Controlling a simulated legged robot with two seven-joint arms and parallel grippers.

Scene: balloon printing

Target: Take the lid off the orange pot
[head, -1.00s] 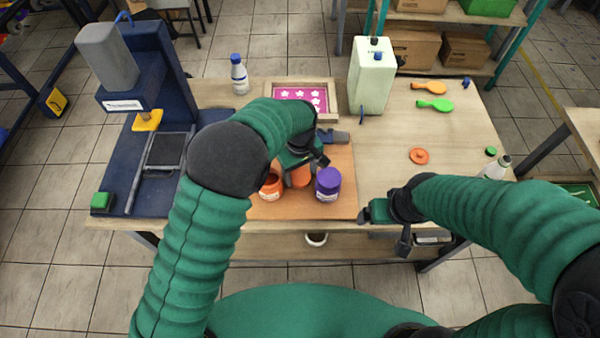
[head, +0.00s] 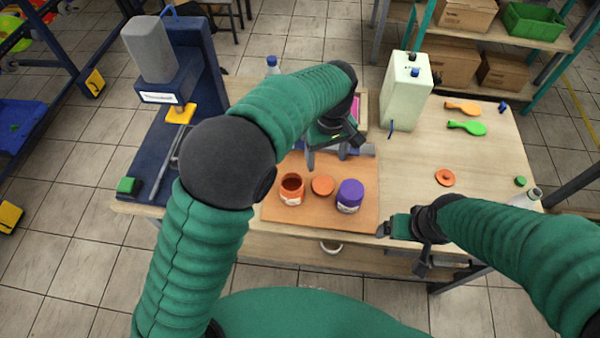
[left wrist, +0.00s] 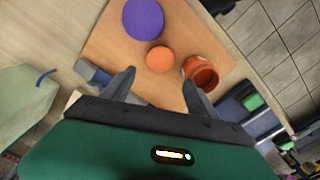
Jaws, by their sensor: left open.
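The orange pot (head: 291,193) stands upright and uncovered on the brown board (head: 310,217), its dark inside visible. Its round orange lid (head: 322,185) lies flat on the board just right of it, between it and the purple pot (head: 350,196). In the left wrist view the lid (left wrist: 160,60) and the open orange pot (left wrist: 203,73) sit beyond the fingers. My left gripper (head: 326,158) is open and empty, raised above the board behind the lid. My right gripper (head: 392,229) hangs by the table's front edge; its finger gap is not clear.
A blue press (head: 195,60) stands on the left, a pale green canister (head: 407,90) at the back. Orange (head: 463,107) and green (head: 467,128) balloon-shaped pieces and an orange ring (head: 445,177) lie on the right. The table's right middle is mostly free.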

